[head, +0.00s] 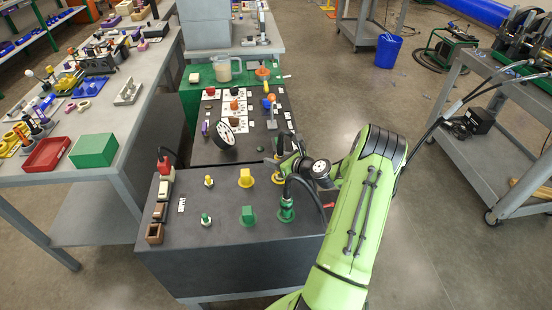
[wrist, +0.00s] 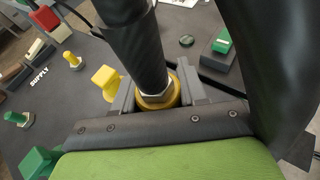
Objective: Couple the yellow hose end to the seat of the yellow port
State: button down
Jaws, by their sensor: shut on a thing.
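My gripper (head: 276,164) is shut on the yellow hose end (wrist: 158,99), a dark hose with a metal nut and a yellow-brass collar, seen between the fingers in the wrist view. In the head view a yellow ring (head: 278,178) shows on the cart's dark top, right of the yellow handle (head: 246,179) and just below the gripper. I cannot tell whether this ring is the yellow port's seat or the held collar. The seat is hidden under the collar in the wrist view. Whether the two touch cannot be told.
A green hose end (head: 286,208) stands upright in front of the gripper, its dark hose arching beside my arm. A green handle (head: 248,215) and small yellow (head: 209,181) and green (head: 206,219) fittings stand to the left. A black round gauge (head: 222,136) stands behind.

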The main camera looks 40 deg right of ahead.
jog(key=shift+f+b, duration=0.65)
jog(key=shift+f, duration=0.45)
jog(key=c, duration=0.5)
grip_release()
jog(key=shift+s, duration=0.1)
jog(key=p+v, duration=0.2)
jog(key=v, duration=1.3)
jog(key=shift+s+r, duration=0.15)
jog(key=shift+s, duration=0.1)
